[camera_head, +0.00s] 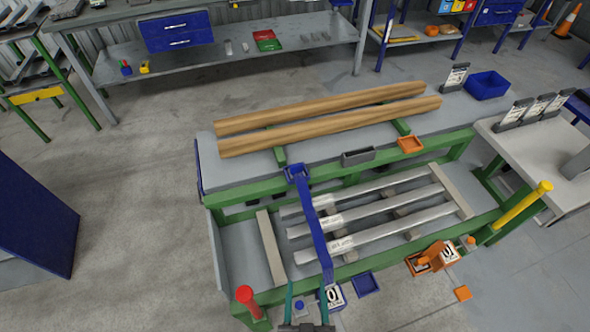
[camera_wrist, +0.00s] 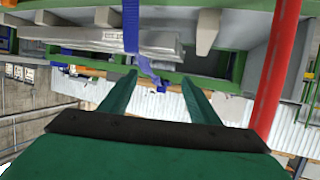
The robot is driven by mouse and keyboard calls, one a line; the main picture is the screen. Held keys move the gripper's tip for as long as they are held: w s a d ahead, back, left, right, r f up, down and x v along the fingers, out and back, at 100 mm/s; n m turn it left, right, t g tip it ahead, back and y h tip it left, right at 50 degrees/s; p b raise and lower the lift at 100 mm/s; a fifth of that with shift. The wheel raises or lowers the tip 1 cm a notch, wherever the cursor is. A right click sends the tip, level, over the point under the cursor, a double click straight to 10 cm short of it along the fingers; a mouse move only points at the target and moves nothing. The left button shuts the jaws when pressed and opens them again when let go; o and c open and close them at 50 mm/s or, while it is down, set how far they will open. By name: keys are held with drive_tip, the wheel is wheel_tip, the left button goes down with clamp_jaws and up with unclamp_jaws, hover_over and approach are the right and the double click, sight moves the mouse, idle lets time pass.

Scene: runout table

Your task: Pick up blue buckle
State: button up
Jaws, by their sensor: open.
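A blue strap (camera_head: 313,225) runs across the green-framed rack, over the metal bars. At its far end, on the near edge of the grey table, sits a squarish blue piece that looks like the blue buckle (camera_head: 295,172). In the wrist view, the strap (camera_wrist: 131,25) leads down to a small blue piece (camera_wrist: 161,89), likely the same buckle, seen between my fingers but beyond them. My gripper (camera_head: 308,286) is at the bottom of the head view, its teal fingers apart and empty. It also shows in the wrist view (camera_wrist: 160,77), short of the buckle.
A red post (camera_head: 246,298) stands left of my gripper; a yellow post (camera_head: 525,203) is at the right. Two wooden beams (camera_head: 330,122) lie on the table (camera_head: 225,175). Space above the rack looks clear.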

drive_tip(key=w+d, duration=0.2)
drive_tip(key=w, duration=0.7)
drive_tip(key=n+g+y, duration=0.3)
drive_tip(key=y, duration=0.1)
approach(297, 167)
drive_tip(key=shift+x, duration=5.45)
drive_tip(key=shift+w, duration=0.1)
drive_tip(key=c, duration=1)
drive_tip(key=shift+a+n, duration=0.1)
drive_tip(key=shift+n, duration=0.2)
drive_tip(key=shift+c, duration=1.2)
